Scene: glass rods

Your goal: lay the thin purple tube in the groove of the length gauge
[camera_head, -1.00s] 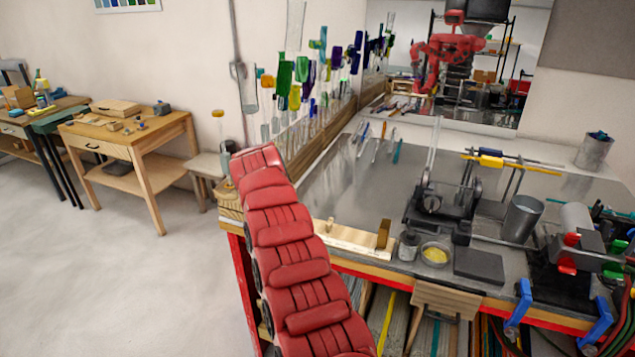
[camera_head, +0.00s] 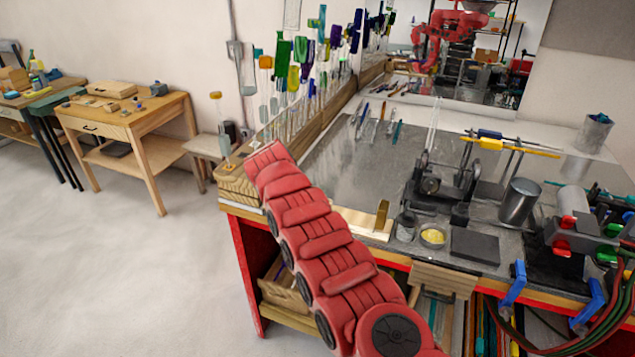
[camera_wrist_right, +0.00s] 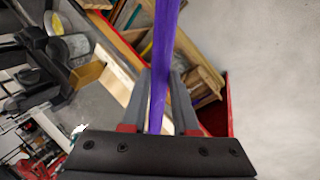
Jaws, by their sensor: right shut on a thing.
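The thin purple tube (camera_wrist_right: 161,55) runs lengthwise through the right wrist view, from between the fingers up past the top edge. My right gripper (camera_wrist_right: 160,76) is shut on it. The length gauge (camera_head: 357,220) is a pale wooden strip with an upright brass-coloured stop at its right end, near the bench's front edge. My red arm covers its left part in the head view. In the right wrist view the gauge (camera_wrist_right: 118,65) lies left of the tube, which is apart from it. The right gripper and tube are not discernible in the head view. My left gripper is not in view.
A jar (camera_head: 405,226), a yellow-filled dish (camera_head: 433,236) and a dark block (camera_head: 475,245) stand right of the gauge. A metal cup (camera_head: 519,202) and dark fixture (camera_head: 443,185) are behind. Glass pieces hang over the bench's left edge. The bench middle is mostly clear.

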